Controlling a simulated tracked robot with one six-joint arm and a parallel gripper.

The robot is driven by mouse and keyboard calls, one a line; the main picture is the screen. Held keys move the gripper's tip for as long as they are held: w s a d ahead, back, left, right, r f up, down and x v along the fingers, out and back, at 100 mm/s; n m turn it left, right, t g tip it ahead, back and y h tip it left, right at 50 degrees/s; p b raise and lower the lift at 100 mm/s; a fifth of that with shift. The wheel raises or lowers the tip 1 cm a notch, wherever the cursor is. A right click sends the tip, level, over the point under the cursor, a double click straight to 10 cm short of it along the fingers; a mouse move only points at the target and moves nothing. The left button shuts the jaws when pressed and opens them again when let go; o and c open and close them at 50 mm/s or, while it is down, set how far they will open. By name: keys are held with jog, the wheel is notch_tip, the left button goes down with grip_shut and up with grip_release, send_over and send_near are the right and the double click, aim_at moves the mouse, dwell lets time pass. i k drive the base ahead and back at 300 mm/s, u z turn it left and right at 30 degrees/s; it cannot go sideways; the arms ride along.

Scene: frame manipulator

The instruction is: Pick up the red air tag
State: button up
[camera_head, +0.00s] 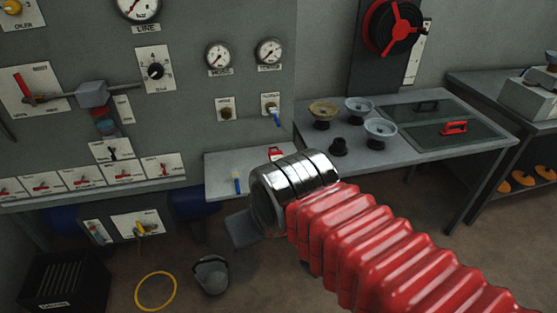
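A small red and white item (276,153), which may be the red air tag, lies on the narrow grey shelf (222,164) below the gauge panel. My arm's chrome wrist partly covers it, and its lettering is too small to read. My gripper (243,230) shows only as a dark grey piece below the chrome wrist, in front of the shelf. Its fingers cannot be made out, so I cannot tell whether it is open or holds anything.
A blue item with a yellowish tip (236,182) lies on the same shelf. The table (350,112) at right holds several bowl-like cups and a red handle (454,128) on a dark panel. A bucket (211,274) and yellow ring (156,291) are on the floor.

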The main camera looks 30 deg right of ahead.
aim_at(275, 155)
jog(key=u, duration=0.05)
jog(key=i, duration=1)
jog(key=z, duration=0.05)
